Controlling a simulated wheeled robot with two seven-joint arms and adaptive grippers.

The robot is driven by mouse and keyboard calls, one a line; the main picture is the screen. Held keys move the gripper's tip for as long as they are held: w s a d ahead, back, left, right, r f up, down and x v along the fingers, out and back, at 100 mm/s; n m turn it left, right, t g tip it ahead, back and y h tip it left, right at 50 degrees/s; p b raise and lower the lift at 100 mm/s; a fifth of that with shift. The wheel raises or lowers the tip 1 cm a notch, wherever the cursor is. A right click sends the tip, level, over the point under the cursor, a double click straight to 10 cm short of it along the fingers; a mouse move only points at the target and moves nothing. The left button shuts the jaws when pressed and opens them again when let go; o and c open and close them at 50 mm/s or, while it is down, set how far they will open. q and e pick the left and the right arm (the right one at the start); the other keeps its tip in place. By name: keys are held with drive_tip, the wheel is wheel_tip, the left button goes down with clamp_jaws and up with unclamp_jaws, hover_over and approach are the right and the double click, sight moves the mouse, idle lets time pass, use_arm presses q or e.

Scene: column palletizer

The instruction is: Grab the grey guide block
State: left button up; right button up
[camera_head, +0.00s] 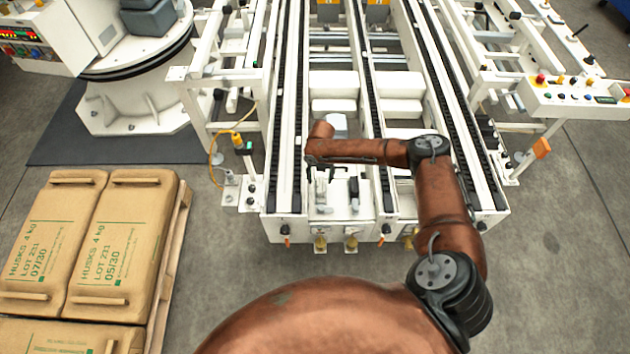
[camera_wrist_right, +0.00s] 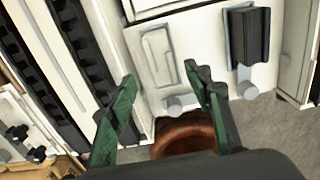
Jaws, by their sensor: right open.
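My right gripper (camera_head: 320,182) is over the front end of the white conveyor. Its two green-padded fingers (camera_wrist_right: 160,82) stand apart in the right wrist view, with nothing between them. A dark block on a grey plate (camera_wrist_right: 249,38) is right of the fingers, apart from them; it also shows in the head view (camera_head: 355,190). A pale grey raised plate (camera_wrist_right: 157,56) and a grey round knob (camera_wrist_right: 172,103) lie beyond the gap between the fingers. I cannot tell for sure which of these is the grey guide block. My left gripper is not in view.
The conveyor has dark chain tracks (camera_head: 291,110) and white rails. Sacks (camera_head: 125,240) lie on a wooden pallet (camera_head: 172,250) at the left. A control panel (camera_head: 575,97) is at the right. Grey floor (camera_head: 560,270) is clear at front right.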

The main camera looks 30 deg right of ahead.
sight(321, 185)
wheel_tip(321, 185, down, 4)
drive_tip(key=shift+d+f+b, duration=0.1)
drive_tip(key=shift+d+b, duration=0.05)
drive_tip(key=shift+b, duration=0.45)
wheel_tip(321, 185, down, 3)
drive_tip(key=shift+r+b, duration=0.2)
drive_tip(key=shift+b, duration=0.15)
drive_tip(key=shift+f, duration=0.35)
drive_tip(key=c, duration=1.1)
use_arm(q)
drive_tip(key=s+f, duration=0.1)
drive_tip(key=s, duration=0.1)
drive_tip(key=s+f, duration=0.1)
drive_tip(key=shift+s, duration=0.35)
use_arm(e)
clamp_jaws()
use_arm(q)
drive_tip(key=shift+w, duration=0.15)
use_arm(e)
drive_tip(key=shift+r, duration=0.15)
